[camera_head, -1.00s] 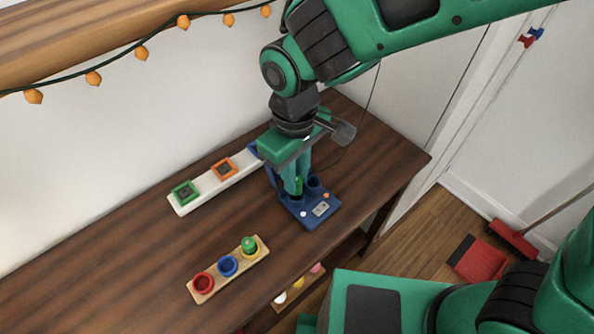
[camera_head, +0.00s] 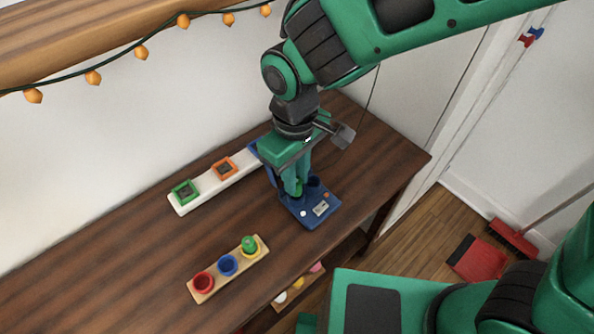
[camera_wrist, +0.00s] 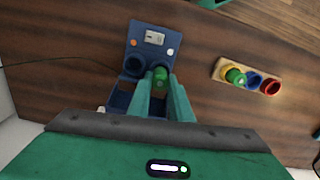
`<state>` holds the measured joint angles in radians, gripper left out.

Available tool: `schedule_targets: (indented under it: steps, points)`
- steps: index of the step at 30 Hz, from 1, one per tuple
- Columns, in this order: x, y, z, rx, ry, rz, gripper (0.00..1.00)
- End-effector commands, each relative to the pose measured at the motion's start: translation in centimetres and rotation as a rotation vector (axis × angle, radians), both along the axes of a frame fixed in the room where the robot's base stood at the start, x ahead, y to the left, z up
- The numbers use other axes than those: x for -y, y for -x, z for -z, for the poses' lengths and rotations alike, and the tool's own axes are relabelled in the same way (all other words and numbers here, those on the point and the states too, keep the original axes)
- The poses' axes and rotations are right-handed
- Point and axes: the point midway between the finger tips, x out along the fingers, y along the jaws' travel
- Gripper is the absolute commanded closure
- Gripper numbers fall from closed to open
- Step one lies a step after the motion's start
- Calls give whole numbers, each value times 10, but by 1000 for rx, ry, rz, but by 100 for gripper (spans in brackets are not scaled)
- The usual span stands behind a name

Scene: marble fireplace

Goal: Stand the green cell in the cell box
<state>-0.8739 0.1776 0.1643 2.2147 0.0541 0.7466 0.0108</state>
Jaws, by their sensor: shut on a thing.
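The blue cell box (camera_head: 311,219) sits on the wooden table near its right end, with a pale label and round sockets. My gripper (camera_head: 297,190) points down over the box and is shut on the green cell (camera_head: 298,188). In the wrist view the cell (camera_wrist: 160,74) shows between my fingertips (camera_wrist: 161,82), at the right-hand socket of the box (camera_wrist: 176,50). The cell looks upright. The fingers hide its lower end, so I cannot tell how deep it sits. The other visible socket (camera_wrist: 134,66) looks empty.
A wooden rack (camera_head: 210,290) with red, blue and yellow cups stands at front left; a green piece (camera_head: 249,243) sits in the yellow cup. A white strip (camera_head: 204,192) with green and orange square frames lies behind. Table between them is clear.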

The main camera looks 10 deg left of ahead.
Motion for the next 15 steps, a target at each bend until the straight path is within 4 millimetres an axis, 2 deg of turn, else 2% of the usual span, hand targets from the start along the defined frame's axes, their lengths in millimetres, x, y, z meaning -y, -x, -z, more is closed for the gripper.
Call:
schedule_targets:
  steps: [15]
  points:
    - [0,0,11,0,0,0,100]
